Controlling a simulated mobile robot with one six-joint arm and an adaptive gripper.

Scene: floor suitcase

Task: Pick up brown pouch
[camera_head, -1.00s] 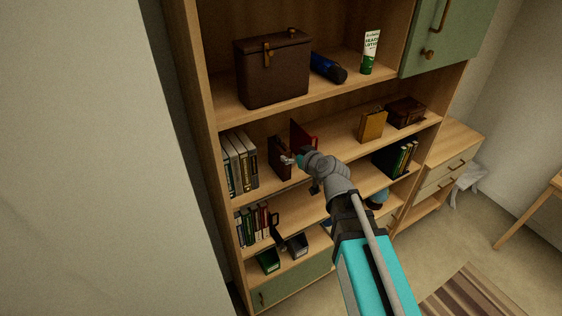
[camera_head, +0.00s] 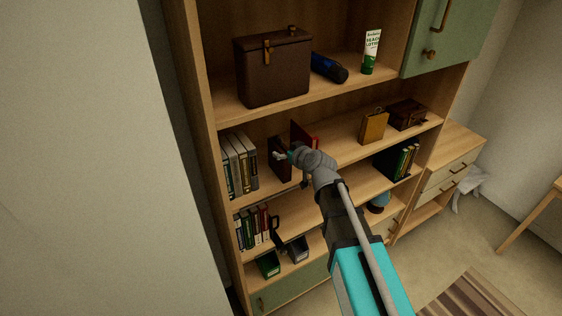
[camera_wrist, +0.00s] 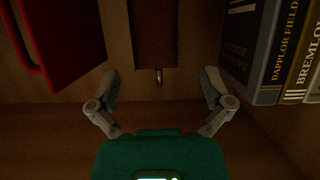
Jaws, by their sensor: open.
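The brown pouch (camera_head: 279,168) stands upright on the middle shelf, between grey books and a red book; my gripper hides part of it in the head view. In the wrist view the brown pouch (camera_wrist: 155,38) is at top centre, with a small metal clasp at its lower end. My gripper (camera_wrist: 160,80) is open, its fingers apart on either side of the line to the pouch. My gripper also shows in the head view (camera_head: 281,156), in front of the pouch. I cannot tell whether it touches it.
Grey books (camera_head: 240,165) and the red book (camera_head: 304,137) flank the pouch. A tan bag (camera_head: 374,127) and a brown case (camera_head: 407,115) stand farther right. A large brown box (camera_head: 273,70), a blue cylinder (camera_head: 328,67) and a lotion tube (camera_head: 371,52) are on the shelf above.

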